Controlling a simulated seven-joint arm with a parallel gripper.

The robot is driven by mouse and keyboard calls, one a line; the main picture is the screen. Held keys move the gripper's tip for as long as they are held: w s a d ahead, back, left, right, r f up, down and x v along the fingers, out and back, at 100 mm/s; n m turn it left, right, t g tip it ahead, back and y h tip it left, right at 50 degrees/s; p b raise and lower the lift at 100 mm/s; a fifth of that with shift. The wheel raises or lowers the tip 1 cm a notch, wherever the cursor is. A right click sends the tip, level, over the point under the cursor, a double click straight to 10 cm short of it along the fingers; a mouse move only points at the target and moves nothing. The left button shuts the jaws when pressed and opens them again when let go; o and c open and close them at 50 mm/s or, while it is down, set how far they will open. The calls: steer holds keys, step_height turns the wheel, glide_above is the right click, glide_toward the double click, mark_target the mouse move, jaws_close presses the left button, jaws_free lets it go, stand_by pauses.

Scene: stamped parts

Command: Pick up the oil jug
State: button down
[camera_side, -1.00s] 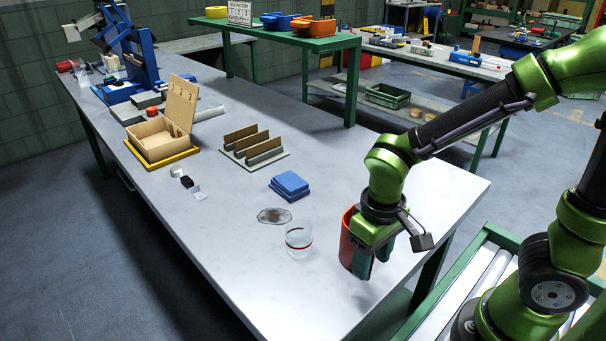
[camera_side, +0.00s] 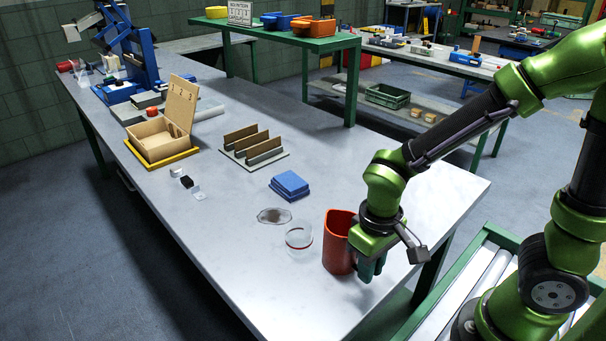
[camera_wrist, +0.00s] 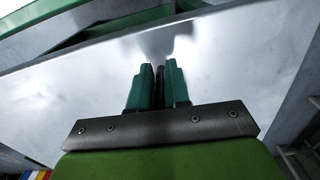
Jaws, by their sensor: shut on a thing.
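The oil jug (camera_side: 338,246) is an orange-red, open-topped vessel, upright near the front right edge of the grey table in the side view. My gripper (camera_side: 371,268) is at its right side, pointing down. Its green fingers are shut on the jug, with a narrow dark part between them in the wrist view (camera_wrist: 159,84). That dark part looks like the handle. The orange body does not show in the wrist view. I cannot tell whether the jug's base touches the table (camera_side: 240,275).
A clear round container with a red band (camera_side: 299,239) stands close to the jug's left. A dark stain-like patch (camera_side: 274,216) and blue stacked blocks (camera_side: 289,185) lie behind it. A slotted rack (camera_side: 253,147) and wooden box (camera_side: 160,138) are farther back. The front left tabletop is clear.

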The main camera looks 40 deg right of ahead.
steer(key=shift+r, duration=0.15)
steer(key=shift+r, duration=4.85)
